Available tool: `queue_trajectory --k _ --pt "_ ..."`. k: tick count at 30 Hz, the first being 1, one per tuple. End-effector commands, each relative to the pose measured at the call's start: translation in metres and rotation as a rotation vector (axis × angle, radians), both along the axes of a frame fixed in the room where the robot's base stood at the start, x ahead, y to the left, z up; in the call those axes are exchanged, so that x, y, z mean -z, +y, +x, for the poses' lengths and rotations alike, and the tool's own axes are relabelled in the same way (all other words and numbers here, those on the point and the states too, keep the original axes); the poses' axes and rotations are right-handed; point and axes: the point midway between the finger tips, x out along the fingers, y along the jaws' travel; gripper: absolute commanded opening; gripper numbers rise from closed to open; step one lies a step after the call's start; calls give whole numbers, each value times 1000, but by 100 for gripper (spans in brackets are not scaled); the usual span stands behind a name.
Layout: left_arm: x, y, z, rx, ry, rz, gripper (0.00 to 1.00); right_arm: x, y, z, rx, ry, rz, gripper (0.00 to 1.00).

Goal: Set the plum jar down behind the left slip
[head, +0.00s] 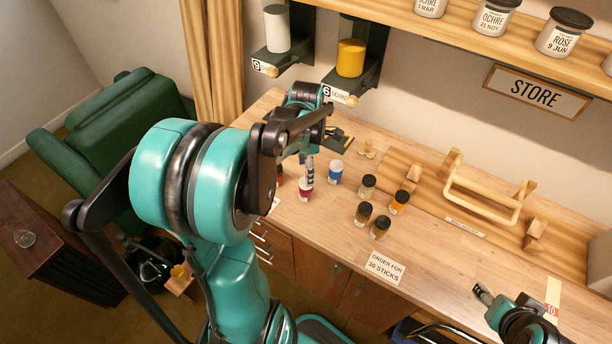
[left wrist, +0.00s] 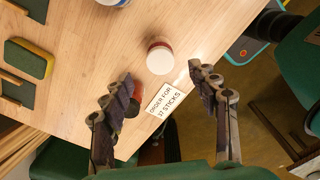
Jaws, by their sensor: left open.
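The plum jar (head: 305,194), dark crimson with a white lid, stands upright on the table. In the left wrist view, its white lid (left wrist: 160,60) lies between and just beyond my fingertips. My left gripper (head: 308,178) is open, pointing down over the jar, with nothing visibly held. The left slip (left wrist: 166,100), reading "ORDER FOR 17 STICKS", lies near the table's front edge. The jar stands behind it, apart from it. My arm mostly hides this slip in the head view. My right gripper (head: 484,293) is at the lower right, apart from the jars; its opening is unclear.
A blue jar (head: 336,172) stands close by on the right, and a reddish-brown jar (left wrist: 132,108) is partly hidden behind a finger. Several dark-lidded jars (head: 368,186) stand further right. Another slip (head: 385,268) lies at the front edge. A wooden rack (head: 480,203) stands behind.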

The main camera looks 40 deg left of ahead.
Motion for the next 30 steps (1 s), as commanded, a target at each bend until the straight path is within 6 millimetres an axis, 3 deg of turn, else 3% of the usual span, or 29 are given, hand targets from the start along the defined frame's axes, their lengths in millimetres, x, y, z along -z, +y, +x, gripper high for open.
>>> queue_trajectory --k 5,8,11,16,21,25,30 --pt "-17 -2 -1 18 -4 2 60 -4 0 0 0 0 0 54" --pt "-26 -14 -3 143 -32 16 60 -4 0 0 0 0 0 54" --pt "-39 -39 -8 425 -92 57 60 -4 0 0 0 0 0 54" --pt "-61 -94 -26 1117 -212 212 60 -4 0 0 0 0 0 54" --pt "-71 -140 -48 1770 -279 445 60 -4 0 0 0 0 0 54" --pt "-72 -163 -60 2122 -285 616 60 -4 0 0 0 0 0 54" --pt "-71 -175 -67 2339 -271 744 60 -4 0 0 0 0 0 54"
